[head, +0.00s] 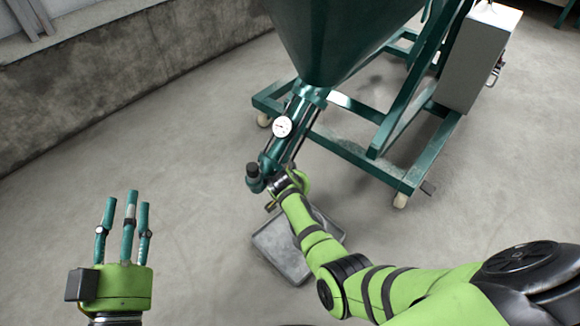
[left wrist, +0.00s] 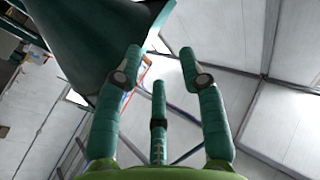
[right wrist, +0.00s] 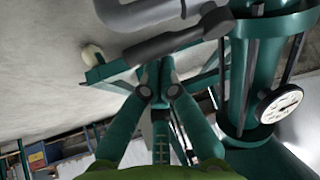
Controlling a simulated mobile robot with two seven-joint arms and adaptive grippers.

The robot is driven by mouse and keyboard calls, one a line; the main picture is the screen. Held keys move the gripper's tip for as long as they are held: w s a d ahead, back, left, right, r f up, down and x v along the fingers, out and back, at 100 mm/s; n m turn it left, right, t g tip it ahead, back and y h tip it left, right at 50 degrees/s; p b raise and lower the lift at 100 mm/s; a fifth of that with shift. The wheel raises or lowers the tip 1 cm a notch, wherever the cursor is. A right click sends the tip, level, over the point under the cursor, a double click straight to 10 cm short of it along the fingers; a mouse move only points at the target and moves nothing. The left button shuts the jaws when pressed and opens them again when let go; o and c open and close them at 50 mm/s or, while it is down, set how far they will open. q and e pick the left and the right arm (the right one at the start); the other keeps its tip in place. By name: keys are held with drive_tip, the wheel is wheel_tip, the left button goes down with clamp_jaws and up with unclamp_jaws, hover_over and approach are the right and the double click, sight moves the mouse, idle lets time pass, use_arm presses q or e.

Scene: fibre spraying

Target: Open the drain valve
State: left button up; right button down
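The drain valve (head: 257,180) is at the lower end of the teal pipe under the hopper (head: 330,40). In the right wrist view a grey lever-like bar (right wrist: 185,42) crosses the top, beside the teal pipe (right wrist: 262,60). My right gripper (right wrist: 158,66) has its fingers drawn together, tips close to this bar; whether they touch it I cannot tell. In the head view the right hand is at the valve, its fingers mostly hidden. My left gripper (head: 125,205) is open and empty, fingers up, left of the valve and well apart from it.
A grey tray (head: 280,250) lies on the floor under the valve, partly covered by my right arm. A round gauge (head: 282,127) sits on the pipe. The teal wheeled frame (head: 365,160) stands behind, with a grey box (head: 478,60). The floor at left is clear.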

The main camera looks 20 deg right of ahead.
use_arm(q)
drive_tip(key=shift+w+a+f+g+y, duration=0.2)
drive_tip(key=shift+f+g, duration=0.1)
drive_tip(key=shift+f, duration=0.3)
drive_tip(key=shift+w+a+f+g+y, duration=0.1)
drive_tip(key=shift+f+g+y, duration=0.15)
drive_tip(key=shift+f, duration=0.35)
use_arm(e)
drive_tip(key=shift+s+a, duration=0.15)
drive_tip(key=shift+a, duration=0.05)
